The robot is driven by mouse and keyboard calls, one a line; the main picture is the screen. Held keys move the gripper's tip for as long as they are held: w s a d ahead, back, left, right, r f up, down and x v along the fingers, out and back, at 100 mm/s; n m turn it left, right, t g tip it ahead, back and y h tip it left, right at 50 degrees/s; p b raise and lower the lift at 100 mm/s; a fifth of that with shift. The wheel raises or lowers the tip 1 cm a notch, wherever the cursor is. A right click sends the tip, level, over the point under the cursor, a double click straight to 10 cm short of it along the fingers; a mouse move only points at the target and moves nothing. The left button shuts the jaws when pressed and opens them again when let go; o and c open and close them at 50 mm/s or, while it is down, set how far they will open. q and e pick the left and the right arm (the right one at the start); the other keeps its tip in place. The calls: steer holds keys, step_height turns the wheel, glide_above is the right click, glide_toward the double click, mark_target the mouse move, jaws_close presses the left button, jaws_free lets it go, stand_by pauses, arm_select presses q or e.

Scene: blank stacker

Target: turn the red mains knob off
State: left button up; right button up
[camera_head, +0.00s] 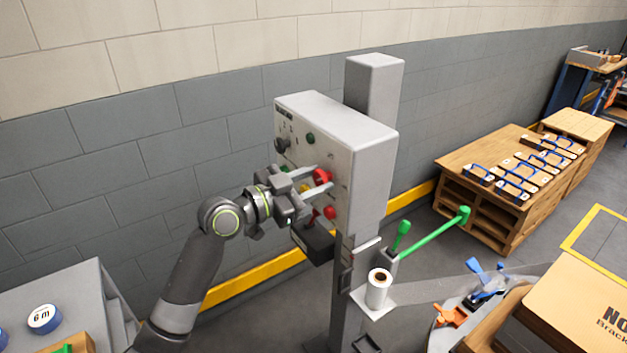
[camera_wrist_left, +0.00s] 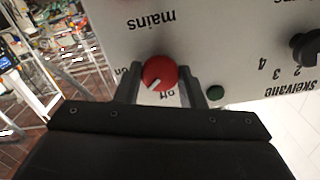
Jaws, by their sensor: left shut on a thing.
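The red mains knob (camera_head: 322,176) is on the front face of a light grey control box (camera_head: 368,172). In the left wrist view the knob (camera_wrist_left: 160,71) sits between the two fingers of my left gripper (camera_wrist_left: 159,88). In the head view my left gripper (camera_head: 318,178) reaches in from the left and is shut on the knob. The printed words mains, on and off show upside down in the wrist view. The knob's white mark points down-left there, between "on" and "off". My right gripper is not in view.
A green button (camera_wrist_left: 215,93) and a black knob (camera_wrist_left: 306,47) are near my fingers on the panel. Another red control (camera_head: 330,212) is below the knob. A white roll (camera_head: 378,289) and green-handled lever (camera_head: 435,235) stand right of the post.

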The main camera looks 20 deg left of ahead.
arm_select(q)
steer(key=n+p, duration=0.2)
steer(key=n, duration=0.3)
steer(key=shift+n, duration=0.4)
steer(key=shift+n+p, duration=0.9)
steer(key=shift+n, duration=1.2)
steer(key=o, duration=1)
steer(key=shift+s+a+f, duration=0.15)
steer(key=shift+s+a, duration=0.25)
steer(key=shift+s, duration=0.05)
steer(key=shift+b+v, duration=2.5)
steer(key=shift+v, duration=5.6)
